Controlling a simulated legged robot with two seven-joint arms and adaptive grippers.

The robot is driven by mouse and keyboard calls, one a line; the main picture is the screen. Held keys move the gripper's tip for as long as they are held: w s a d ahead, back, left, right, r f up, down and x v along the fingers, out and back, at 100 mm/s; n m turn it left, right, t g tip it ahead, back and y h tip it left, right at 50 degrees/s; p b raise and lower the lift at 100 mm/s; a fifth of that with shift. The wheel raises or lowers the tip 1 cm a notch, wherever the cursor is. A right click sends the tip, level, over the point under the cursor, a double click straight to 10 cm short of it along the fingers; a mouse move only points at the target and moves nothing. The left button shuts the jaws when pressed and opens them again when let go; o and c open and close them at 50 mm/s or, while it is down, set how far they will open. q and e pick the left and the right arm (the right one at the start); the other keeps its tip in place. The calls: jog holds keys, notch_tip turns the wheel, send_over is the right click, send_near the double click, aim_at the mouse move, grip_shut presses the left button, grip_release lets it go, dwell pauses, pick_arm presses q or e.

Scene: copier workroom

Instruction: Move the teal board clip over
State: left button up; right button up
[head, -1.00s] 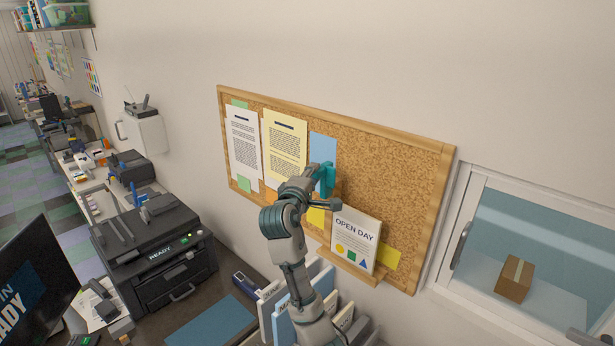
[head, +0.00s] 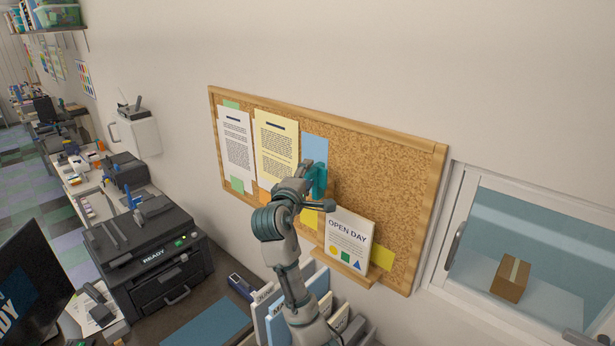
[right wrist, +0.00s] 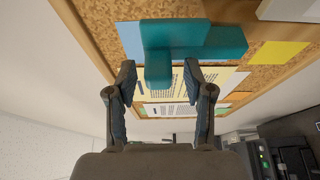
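The teal board clip (head: 320,182) is on the cork board (head: 385,160), at the lower right of a light blue sheet (head: 314,149). In the right wrist view the clip (right wrist: 195,40) has a wide bar and a stem pointing toward my gripper. My right gripper (right wrist: 158,75) is open, with one finger on each side of the stem and a visible gap at both. In the head view my right gripper (head: 318,192) is right in front of the clip and partly hides it. My left gripper is not in view.
An OPEN DAY card (head: 348,238) stands on a small ledge (head: 342,266) below and right of the clip. White (head: 236,145) and yellow (head: 275,147) printed sheets hang to the left. The board's right part is bare cork. Binders (head: 285,310) stand below; a window is at right.

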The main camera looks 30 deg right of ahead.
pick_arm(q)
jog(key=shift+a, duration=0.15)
pick_arm(e)
jog(key=v, duration=1.2)
jog(key=shift+a, duration=0.25)
jog(key=shift+w+d, duration=0.1)
jog(key=shift+d, duration=0.05)
